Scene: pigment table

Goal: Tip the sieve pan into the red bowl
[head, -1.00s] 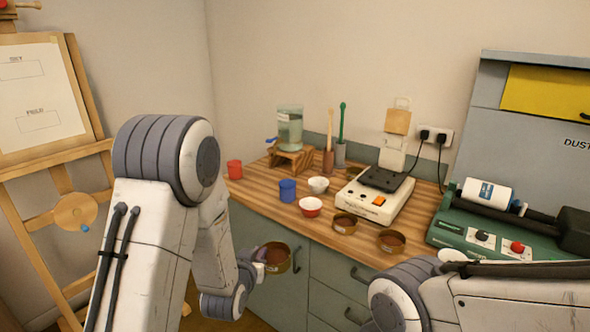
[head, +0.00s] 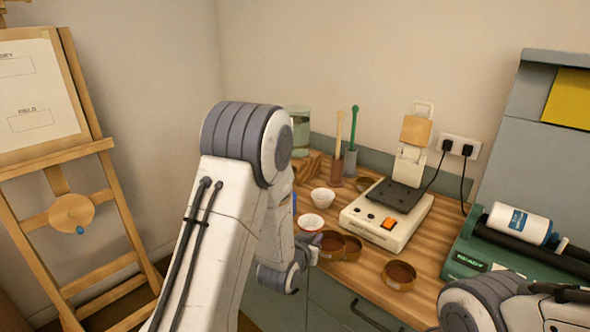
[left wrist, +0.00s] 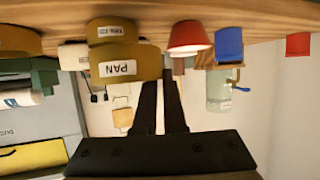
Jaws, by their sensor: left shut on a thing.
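My left gripper (head: 312,247) is shut on the brass-coloured sieve pan (head: 330,243), with reddish-brown contents showing inside it. In the left wrist view, which is upside down, the pan (left wrist: 124,64) carries a PAN label and sits at the fingertips (left wrist: 162,90). It looks about level. The red bowl (head: 311,221), white inside, stands on the counter just beyond the pan, and the two appear apart. It also shows in the left wrist view (left wrist: 188,38), beside the pan. My right gripper is out of view; only its arm shows.
A second brass pan (head: 352,249) stands right behind the held one, and another (head: 398,275) farther right. A white bowl (head: 322,198) is behind the red bowl. A white appliance (head: 385,220) stands to the right. A blue cup (left wrist: 229,45) is near the red bowl.

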